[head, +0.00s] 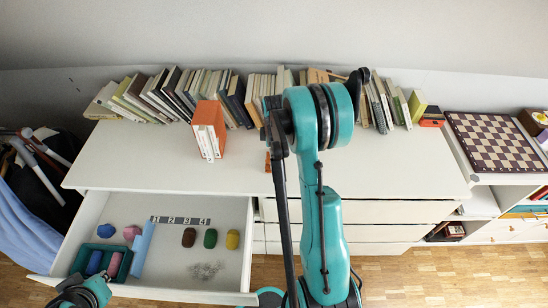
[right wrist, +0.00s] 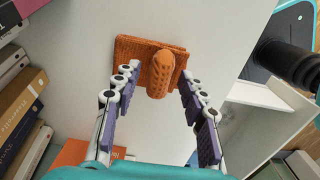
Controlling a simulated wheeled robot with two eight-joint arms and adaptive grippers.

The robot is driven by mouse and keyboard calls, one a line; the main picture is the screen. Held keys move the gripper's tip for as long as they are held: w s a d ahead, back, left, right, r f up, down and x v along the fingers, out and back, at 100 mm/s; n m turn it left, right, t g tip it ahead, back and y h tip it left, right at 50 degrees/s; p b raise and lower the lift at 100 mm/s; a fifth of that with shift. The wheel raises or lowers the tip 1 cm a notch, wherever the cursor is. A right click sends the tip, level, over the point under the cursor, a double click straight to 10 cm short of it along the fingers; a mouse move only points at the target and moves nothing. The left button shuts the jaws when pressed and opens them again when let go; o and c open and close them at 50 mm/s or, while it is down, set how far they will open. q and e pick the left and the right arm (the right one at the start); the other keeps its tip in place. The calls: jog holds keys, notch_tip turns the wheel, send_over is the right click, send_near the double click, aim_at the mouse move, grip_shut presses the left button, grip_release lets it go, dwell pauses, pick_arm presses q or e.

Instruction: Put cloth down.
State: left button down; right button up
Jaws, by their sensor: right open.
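An orange textured cloth (right wrist: 128,48) lies flat on the white dresser top in the right wrist view, with a thick rounded fold standing up from it. In the head view only a small orange piece of it (head: 268,162) shows beside my right arm. My right gripper (right wrist: 159,76) is open, its two purple-padded fingers on either side of the raised fold with gaps on both sides. In the head view my right arm hides most of this gripper. My left gripper (head: 84,293) is at the bottom left by the drawer's front; its fingers are not clear.
The dresser top (head: 130,160) is clear at left and right. A row of books (head: 190,92) lines its back, and an orange-and-white book pair (head: 208,130) stands forward. The open drawer (head: 215,285) holds a green tray (head: 75,262) and several small coloured objects. A chessboard (head: 492,140) lies at right.

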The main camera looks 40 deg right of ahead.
jog(key=s+a+r+m+t+p, duration=0.1)
jog(key=a+r+p, duration=0.15)
jog(key=r, duration=0.65)
jog(key=s+a+r+m+p, duration=0.1)
jog(key=a+r, duration=0.3)
jog(key=r, duration=0.4)
jog(key=s+a+r+m+t, duration=0.2)
jog(key=s+a+m+t, duration=0.1)
jog(key=s+a, duration=0.3)
jog(key=s+a+r+m+t, duration=0.3)
jog(key=s+a+m, duration=0.2)
jog(key=a, duration=0.6)
jog(key=shift+s+a, duration=0.25)
jog(key=shift+s, duration=0.35)
jog(key=shift+f, duration=0.1)
